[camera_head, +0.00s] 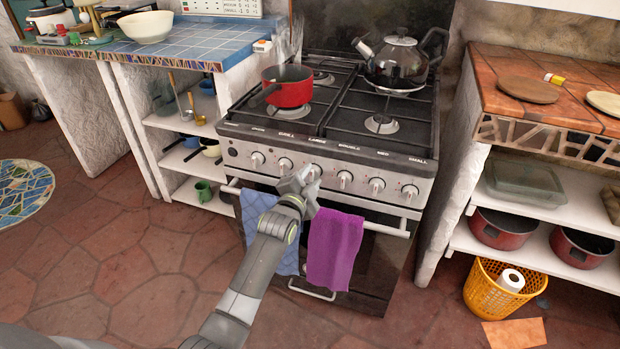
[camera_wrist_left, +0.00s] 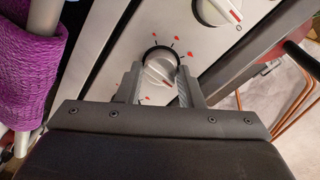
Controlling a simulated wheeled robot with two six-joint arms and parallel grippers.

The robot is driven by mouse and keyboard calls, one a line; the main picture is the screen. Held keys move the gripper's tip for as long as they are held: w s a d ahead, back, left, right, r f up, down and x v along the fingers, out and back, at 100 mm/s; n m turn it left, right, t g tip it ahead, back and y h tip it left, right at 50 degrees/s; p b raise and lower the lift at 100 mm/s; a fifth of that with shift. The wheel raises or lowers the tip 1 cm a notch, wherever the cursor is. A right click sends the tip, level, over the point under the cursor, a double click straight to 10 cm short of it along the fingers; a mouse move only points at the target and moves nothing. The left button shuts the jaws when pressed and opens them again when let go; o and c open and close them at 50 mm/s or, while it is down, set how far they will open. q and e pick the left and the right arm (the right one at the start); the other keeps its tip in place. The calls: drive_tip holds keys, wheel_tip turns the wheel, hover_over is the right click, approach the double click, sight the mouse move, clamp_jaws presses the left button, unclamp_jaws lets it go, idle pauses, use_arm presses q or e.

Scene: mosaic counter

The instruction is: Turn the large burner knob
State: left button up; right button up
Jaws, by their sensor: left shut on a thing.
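The large burner knob (camera_head: 314,171) is the third from the left on the stove's front panel, below the printed word LARGE. My left gripper (camera_head: 306,178) reaches it from the front and partly covers it in the head view. In the left wrist view the knob (camera_wrist_left: 160,68) is white and round, with red marks around it on the panel. The left gripper's fingers (camera_wrist_left: 158,88) stand on either side of the knob and are shut on it. My right gripper is in neither view.
Neighbouring knobs (camera_head: 345,180) sit close on both sides. Below are the oven handle rail (camera_head: 385,228), a blue towel (camera_head: 258,210) and a purple towel (camera_head: 335,248). A red pot (camera_head: 287,92) and a kettle (camera_head: 398,62) stand on the stove top.

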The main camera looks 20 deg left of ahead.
use_arm(q)
drive_tip(key=o, duration=1)
drive_tip(key=shift+c, duration=0.2)
drive_tip(key=shift+s, duration=0.1)
drive_tip(key=shift+s, duration=0.3)
drive_tip(key=s+a+r, duration=0.1)
drive_tip(key=s, duration=1.5)
drive_tip(key=shift+s+a+p, duration=0.15)
drive_tip(key=shift+s+p, duration=0.1)
drive_tip(key=shift+p, duration=0.05)
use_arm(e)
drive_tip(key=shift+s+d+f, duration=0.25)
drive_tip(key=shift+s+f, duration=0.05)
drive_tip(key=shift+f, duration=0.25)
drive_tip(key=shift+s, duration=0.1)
